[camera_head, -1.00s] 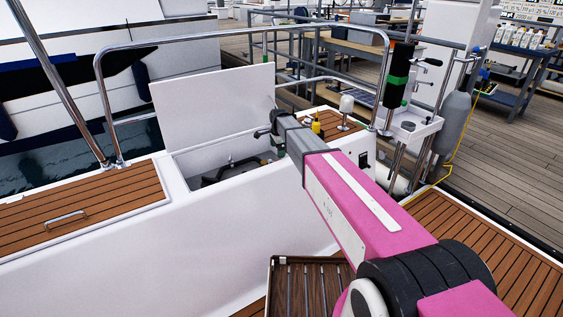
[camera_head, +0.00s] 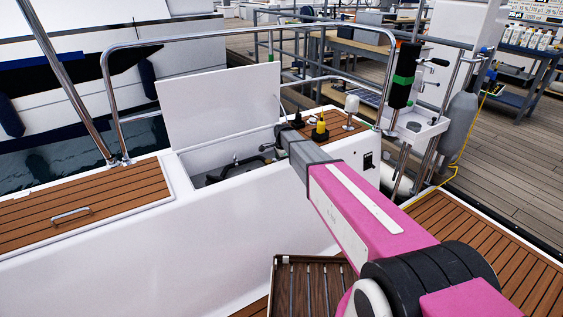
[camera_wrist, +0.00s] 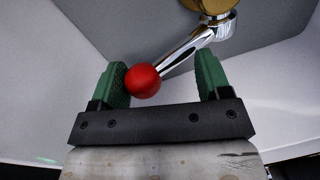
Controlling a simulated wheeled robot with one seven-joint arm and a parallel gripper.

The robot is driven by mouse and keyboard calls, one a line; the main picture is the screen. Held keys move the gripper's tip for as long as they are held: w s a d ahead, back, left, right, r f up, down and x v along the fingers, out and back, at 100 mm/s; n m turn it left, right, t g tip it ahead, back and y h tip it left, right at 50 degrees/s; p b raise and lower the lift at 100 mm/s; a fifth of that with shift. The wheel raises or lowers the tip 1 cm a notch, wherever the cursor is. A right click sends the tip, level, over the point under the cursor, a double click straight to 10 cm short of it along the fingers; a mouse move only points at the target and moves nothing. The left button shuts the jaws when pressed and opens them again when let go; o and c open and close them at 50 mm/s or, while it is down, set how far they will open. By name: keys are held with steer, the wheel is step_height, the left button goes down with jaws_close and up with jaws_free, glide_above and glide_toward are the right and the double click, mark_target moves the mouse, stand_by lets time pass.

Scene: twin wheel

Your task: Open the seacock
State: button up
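The seacock shows in the wrist view as a brass fitting (camera_wrist: 213,6) at the top edge, with a chrome lever (camera_wrist: 187,48) slanting down and left to a red ball knob (camera_wrist: 143,80). My gripper (camera_wrist: 163,82) is open, its two green-padded fingers standing apart. The red knob lies between them in the picture, close beside the left finger; I cannot tell whether they touch. The right finger is clear of the lever. In the head view the fingers and the seacock are hidden in or behind the open white locker (camera_head: 222,150), where my arm reaches.
The locker's white lid (camera_head: 220,105) stands open behind it. Steel rails (camera_head: 240,36) run above and behind the locker. A yellow-topped item (camera_head: 320,128) and a white-topped post (camera_head: 351,106) stand right of the opening. Pale locker walls close around my gripper.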

steer(key=c, duration=0.6)
steer(key=shift+w+g, duration=0.15)
steer(key=shift+g, duration=0.25)
steer(key=w+g+h, duration=0.1)
steer(key=a+r+g+h, duration=0.1)
steer(key=shift+w+a+r+g, duration=0.1)
steer(key=shift+w+r+g, duration=0.2)
steer(key=shift+w, duration=0.05)
steer(key=shift+w+a+r+g+h, duration=0.35)
steer(key=shift+g+h, duration=0.2)
steer(key=shift+g, duration=0.25)
steer(key=shift+w+a+r+g+h, duration=0.3)
steer(key=shift+w+g+h, duration=0.2)
steer(key=shift+g, duration=0.3)
steer(key=shift+s, duration=0.1)
